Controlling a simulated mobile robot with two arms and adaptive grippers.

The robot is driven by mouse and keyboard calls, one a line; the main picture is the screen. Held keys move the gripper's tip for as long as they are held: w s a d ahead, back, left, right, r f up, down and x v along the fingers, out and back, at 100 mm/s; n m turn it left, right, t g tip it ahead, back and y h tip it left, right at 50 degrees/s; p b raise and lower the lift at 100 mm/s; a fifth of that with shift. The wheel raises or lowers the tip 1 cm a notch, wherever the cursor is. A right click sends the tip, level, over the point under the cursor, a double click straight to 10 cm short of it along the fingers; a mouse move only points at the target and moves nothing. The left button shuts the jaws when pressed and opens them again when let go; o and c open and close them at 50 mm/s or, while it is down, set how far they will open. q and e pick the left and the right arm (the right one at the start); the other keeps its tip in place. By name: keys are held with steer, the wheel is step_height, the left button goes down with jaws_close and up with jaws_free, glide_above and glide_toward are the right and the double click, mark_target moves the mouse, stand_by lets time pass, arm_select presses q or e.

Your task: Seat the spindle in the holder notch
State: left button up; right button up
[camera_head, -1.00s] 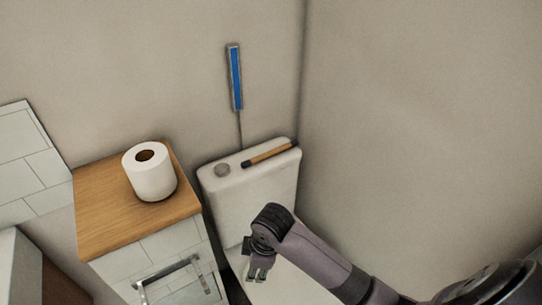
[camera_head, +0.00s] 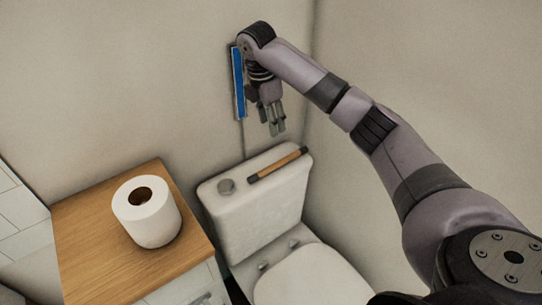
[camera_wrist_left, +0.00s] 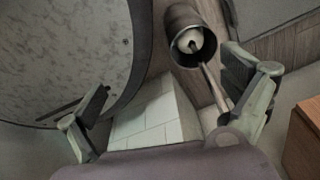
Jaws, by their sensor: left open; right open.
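A wooden stick with dark ends, which looks like the spindle (camera_head: 278,164), lies on top of the toilet tank. My right gripper (camera_head: 274,128) hangs above it, pointing down, open and empty, with a gap to the stick. A narrow blue strip in a grey frame (camera_head: 238,88) is on the wall just left of my right gripper; I cannot tell whether it is the holder, and no notch is clear. My left gripper (camera_wrist_left: 168,108) is open and empty in the left wrist view; it is outside the head view.
A toilet paper roll (camera_head: 147,211) stands on a wooden counter (camera_head: 95,250) at the left. The toilet tank (camera_head: 255,215) has a round button (camera_head: 226,186). In the left wrist view a dark open cylinder (camera_wrist_left: 182,22) with a rod and white part stands near my left fingers.

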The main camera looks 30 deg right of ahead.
glide_toward(279, 162)
step_height(279, 162, down, 2)
steer(key=shift+s+f+p, duration=0.1)
steer(key=shift+f+p, duration=0.15)
steer(key=shift+p, duration=0.2)
steer(key=shift+d+f, duration=0.2)
steer(key=shift+f, duration=0.65)
steer(key=f, duration=0.2)
steer(key=d+f+p, duration=0.1)
steer(key=f, duration=0.1)
steer(key=shift+f, duration=0.2)
steer(key=shift+d+f, duration=0.1)
steer(key=shift+f, duration=0.15)
arm_select(q)
steer(key=shift+g, duration=0.3)
steer(key=s, duration=0.1)
steer(key=s+r, duration=0.1)
steer(key=s, duration=0.3)
steer(key=shift+a+r, duration=0.1)
steer(key=shift+r, duration=0.2)
steer(key=shift+w, duration=0.1)
arm_select(e)
steer(key=shift+c, duration=0.2)
arm_select(q)
steer(key=shift+w, duration=0.25)
arm_select(e)
jaws_close()
